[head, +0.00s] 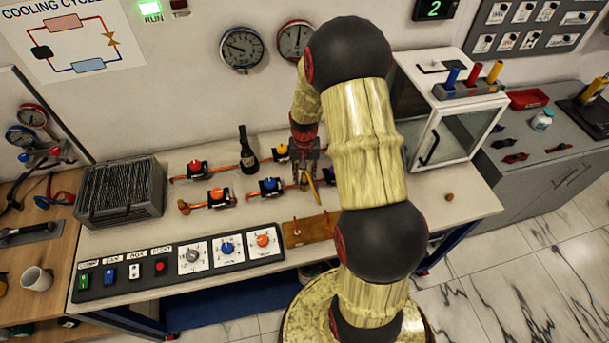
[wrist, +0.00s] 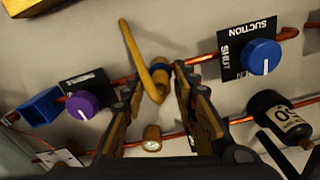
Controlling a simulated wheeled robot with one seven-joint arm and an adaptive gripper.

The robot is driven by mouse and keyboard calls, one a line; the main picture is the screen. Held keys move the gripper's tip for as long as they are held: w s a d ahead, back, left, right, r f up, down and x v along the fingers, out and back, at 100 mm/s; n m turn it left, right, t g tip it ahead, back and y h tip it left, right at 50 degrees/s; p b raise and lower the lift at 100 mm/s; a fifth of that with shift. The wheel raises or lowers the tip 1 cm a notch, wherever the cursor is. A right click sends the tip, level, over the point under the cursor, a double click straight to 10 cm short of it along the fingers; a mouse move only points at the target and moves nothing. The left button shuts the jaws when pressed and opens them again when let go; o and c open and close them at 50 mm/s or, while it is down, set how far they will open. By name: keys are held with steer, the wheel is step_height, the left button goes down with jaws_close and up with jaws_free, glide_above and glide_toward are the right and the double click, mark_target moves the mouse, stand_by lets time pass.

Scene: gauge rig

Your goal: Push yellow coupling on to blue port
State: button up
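A bent yellow piece (wrist: 137,52), seemingly the yellow coupling with its tube, lies across the bench in the wrist view. Its lower end is beside a short brass stub with a blue ring (wrist: 159,64), which looks like the blue port. I cannot tell whether they are joined. My gripper (wrist: 158,82) is open, its fingers on either side of the yellow end, with gaps visible. In the head view the yellow piece (head: 314,190) shows below my gripper (head: 304,180), and the port is mostly hidden there.
A brass cylinder (wrist: 152,138) stands between the fingers, farther down the wrist view. Copper pipes run nearby, with a blue SUCTION knob (wrist: 261,57), a purple knob (wrist: 82,106) and a dark bottle (head: 248,150). A glass-fronted cabinet (head: 455,135) stands right of my arm.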

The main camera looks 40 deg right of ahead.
steer(key=shift+o, duration=1)
steer(key=o, duration=0.4)
steer(key=shift+c, duration=0.2)
step_height(320, 180, up, 12)
